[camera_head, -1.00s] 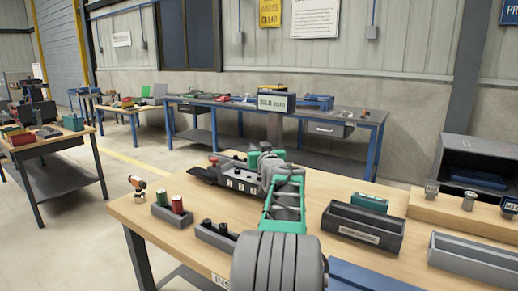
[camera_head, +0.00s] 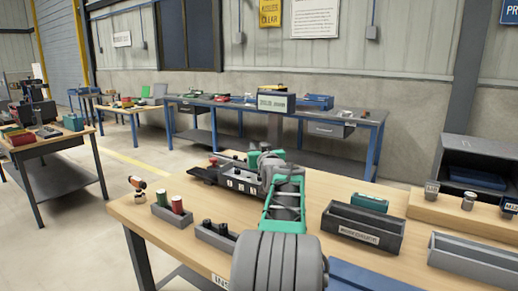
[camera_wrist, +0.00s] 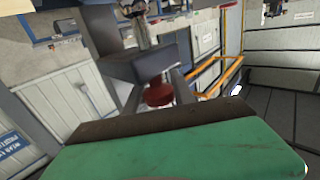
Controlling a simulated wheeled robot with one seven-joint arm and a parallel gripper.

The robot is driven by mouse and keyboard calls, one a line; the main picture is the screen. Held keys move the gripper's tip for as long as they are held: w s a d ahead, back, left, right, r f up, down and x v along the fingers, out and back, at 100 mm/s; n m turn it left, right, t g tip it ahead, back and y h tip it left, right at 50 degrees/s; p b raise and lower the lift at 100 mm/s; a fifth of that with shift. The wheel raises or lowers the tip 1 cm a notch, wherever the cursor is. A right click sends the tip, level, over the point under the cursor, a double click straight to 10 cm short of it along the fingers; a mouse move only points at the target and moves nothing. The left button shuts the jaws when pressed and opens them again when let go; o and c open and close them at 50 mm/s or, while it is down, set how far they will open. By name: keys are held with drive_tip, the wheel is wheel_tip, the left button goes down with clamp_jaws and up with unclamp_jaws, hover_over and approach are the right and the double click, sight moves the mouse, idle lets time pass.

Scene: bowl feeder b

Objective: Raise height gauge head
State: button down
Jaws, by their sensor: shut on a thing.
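The height gauge stands on the wooden bench behind my arm. Its grey column (camera_head: 275,128) and display box (camera_head: 277,103) show above my arm in the head view. My gripper (camera_head: 264,155) is at the column's foot, its fingertips mostly hidden behind my own wrist. In the wrist view, a green jaw with a dark pad fills the bottom. A dark grey block (camera_wrist: 140,62) with a red knob (camera_wrist: 158,95) lies just beyond the pad. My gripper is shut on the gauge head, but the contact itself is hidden.
On the bench, a small bin holds green and red cylinders (camera_head: 172,213). A dark labelled tray (camera_head: 362,229) and a grey tray (camera_head: 474,260) are at right. A dark open cabinet (camera_head: 483,175) stands behind them. A blue-legged bench (camera_head: 340,117) is along the wall.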

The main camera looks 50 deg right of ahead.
wheel_tip(320, 180, up, 5)
drive_tip(key=shift+f+p, duration=0.1)
drive_tip(key=shift+p, duration=0.45)
drive_tip(key=c, duration=1.4)
unclamp_jaws()
drive_tip(key=o, duration=0.3)
drive_tip(key=shift+f, duration=0.1)
drive_tip(key=shift+f, duration=0.1)
drive_tip(key=shift+s+a, duration=0.15)
drive_tip(key=shift+s, duration=0.05)
drive_tip(key=b+v, duration=0.1)
drive_tip(key=v, duration=0.6)
drive_tip(key=shift+s+a, duration=0.1)
